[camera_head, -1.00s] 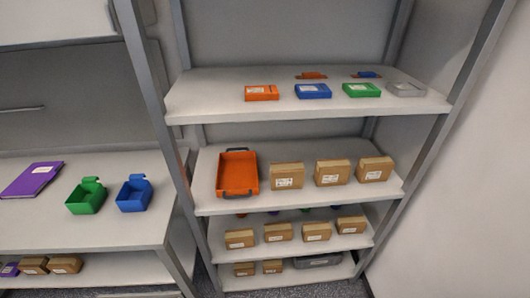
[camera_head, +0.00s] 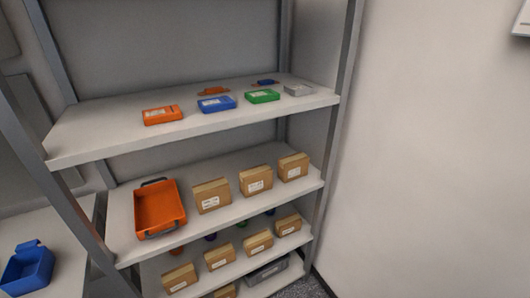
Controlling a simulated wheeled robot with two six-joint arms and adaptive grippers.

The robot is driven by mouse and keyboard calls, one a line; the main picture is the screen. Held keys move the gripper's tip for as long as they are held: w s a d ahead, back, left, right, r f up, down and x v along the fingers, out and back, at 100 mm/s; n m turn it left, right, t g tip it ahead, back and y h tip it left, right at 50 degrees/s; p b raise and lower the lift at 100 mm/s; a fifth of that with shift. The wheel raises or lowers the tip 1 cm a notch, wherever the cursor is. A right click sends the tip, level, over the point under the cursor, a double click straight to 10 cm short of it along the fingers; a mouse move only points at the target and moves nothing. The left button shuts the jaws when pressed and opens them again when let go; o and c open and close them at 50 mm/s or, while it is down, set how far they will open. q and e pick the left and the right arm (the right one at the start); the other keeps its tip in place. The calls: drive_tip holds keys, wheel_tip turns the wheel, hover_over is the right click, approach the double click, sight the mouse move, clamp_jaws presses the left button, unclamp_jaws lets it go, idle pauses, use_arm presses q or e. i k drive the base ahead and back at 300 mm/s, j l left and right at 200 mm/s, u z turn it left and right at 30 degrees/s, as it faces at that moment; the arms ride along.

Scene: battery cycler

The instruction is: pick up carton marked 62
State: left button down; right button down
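Several brown cartons with white labels stand on the shelving unit, and the label numbers are too small to read, so I cannot tell which is marked 62. On the middle shelf there are a left carton (camera_head: 212,195), a middle carton (camera_head: 256,181) and a right carton (camera_head: 293,167), in a row right of an orange tray. More cartons stand on the shelf below, among them a left one (camera_head: 180,278) and a right one (camera_head: 287,225). Neither of my grippers is in view.
The orange tray (camera_head: 181,212) with dark handles sits on the middle shelf. The top shelf (camera_head: 85,140) holds flat orange, blue, green and grey boxes. A blue bin (camera_head: 28,268) is at lower left. A grey case (camera_head: 267,272) lies low down.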

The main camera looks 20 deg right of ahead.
sight(293, 167)
drive_tip(key=l+u, duration=0.3)
drive_tip(key=l, duration=0.7)
drive_tip(key=l+u, duration=0.3)
drive_tip(key=l, duration=0.7)
